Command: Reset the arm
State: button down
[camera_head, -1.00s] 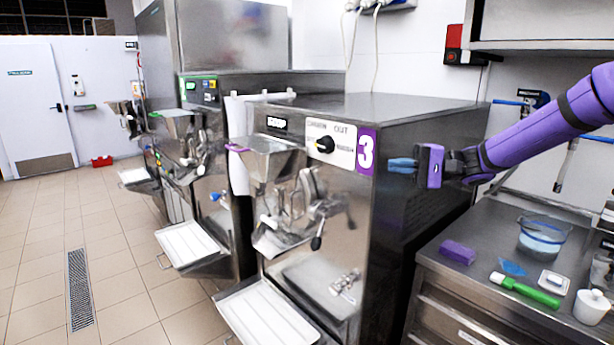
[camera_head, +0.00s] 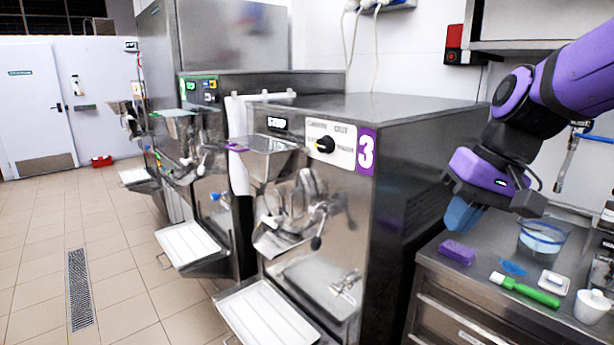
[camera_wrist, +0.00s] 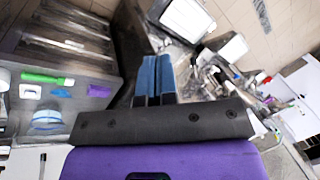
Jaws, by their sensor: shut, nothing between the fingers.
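My purple arm comes in from the upper right of the head view. My gripper (camera_head: 460,214) points down, above the left part of the steel counter and beside the right side of the batch freezer marked 3 (camera_head: 420,180). Its two blue fingers (camera_wrist: 153,80) lie side by side and shut in the wrist view, with nothing between them. It touches nothing that I can see.
The steel counter (camera_head: 440,275) holds a purple sponge (camera_head: 457,252), a green-handled tool (camera_head: 525,290), a glass bowl (camera_head: 541,238), a small white dish (camera_head: 554,281) and a white cup (camera_head: 591,307). A shelf (camera_head: 550,45) hangs above.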

jog(key=s+d+r+t+h, duration=0.2)
jog(key=s+d+t+h, duration=0.1)
jog(key=s+d, duration=0.5)
jog(key=s+t, duration=0.1)
jog(key=s, duration=0.2)
jog(key=shift+s+h, duration=0.2)
jog(key=shift+h, duration=0.1)
